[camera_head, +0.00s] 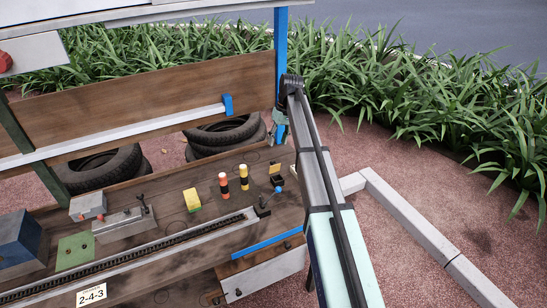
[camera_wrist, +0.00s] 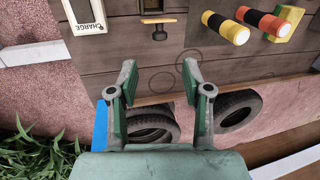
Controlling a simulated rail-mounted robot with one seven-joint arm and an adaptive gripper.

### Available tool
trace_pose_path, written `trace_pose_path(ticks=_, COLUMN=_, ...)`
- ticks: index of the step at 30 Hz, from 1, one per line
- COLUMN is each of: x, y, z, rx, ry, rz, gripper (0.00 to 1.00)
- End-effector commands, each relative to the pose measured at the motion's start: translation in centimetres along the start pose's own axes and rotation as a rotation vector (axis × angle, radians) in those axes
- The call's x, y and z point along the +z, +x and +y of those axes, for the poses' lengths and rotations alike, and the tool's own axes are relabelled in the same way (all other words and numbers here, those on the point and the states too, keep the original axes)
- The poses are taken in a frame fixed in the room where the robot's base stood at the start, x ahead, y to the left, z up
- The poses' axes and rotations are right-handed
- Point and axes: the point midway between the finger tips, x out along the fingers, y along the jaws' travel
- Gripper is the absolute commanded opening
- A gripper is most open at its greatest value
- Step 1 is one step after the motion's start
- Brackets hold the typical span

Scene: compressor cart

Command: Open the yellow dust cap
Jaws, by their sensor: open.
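A yellow flap (camera_wrist: 158,18), which looks like the dust cap, sits at the top middle of the wrist view. A black knob (camera_wrist: 160,33) shows just below it. In the head view the cap (camera_head: 275,164) is small, beside a small black box (camera_head: 277,181) at the bench's right end. My gripper (camera_wrist: 161,70) is open and empty, its two green fingers apart over the bench's back edge. The cap lies beyond the fingertips in the wrist view, not between them. In the head view my gripper is mostly hidden behind my arm.
A blue post (camera_head: 281,70) rises behind; tires (camera_head: 226,131) lie beyond the bench.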

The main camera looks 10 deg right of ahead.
Motion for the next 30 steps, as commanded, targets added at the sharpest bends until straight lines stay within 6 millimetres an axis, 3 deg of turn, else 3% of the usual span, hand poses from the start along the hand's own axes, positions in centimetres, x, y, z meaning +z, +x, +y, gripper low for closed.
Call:
trace_pose_path(ticks=9, x=0.1, y=6.0, z=-0.1, rx=-0.001, ry=0.001, rz=-0.002, gripper=0.49)
trace_pose_path(ticks=15, x=0.0, y=8.5, z=0.0, rx=0.000, ry=0.001, rz=0.000, gripper=0.49)
trace_pose_path(ticks=29, x=0.0, y=9.6, z=0.0, rx=0.000, ry=0.001, rz=0.001, gripper=0.49)
trace_pose_path(ticks=30, x=0.0, y=9.6, z=0.0, rx=0.000, ry=0.001, rz=0.001, gripper=0.38)
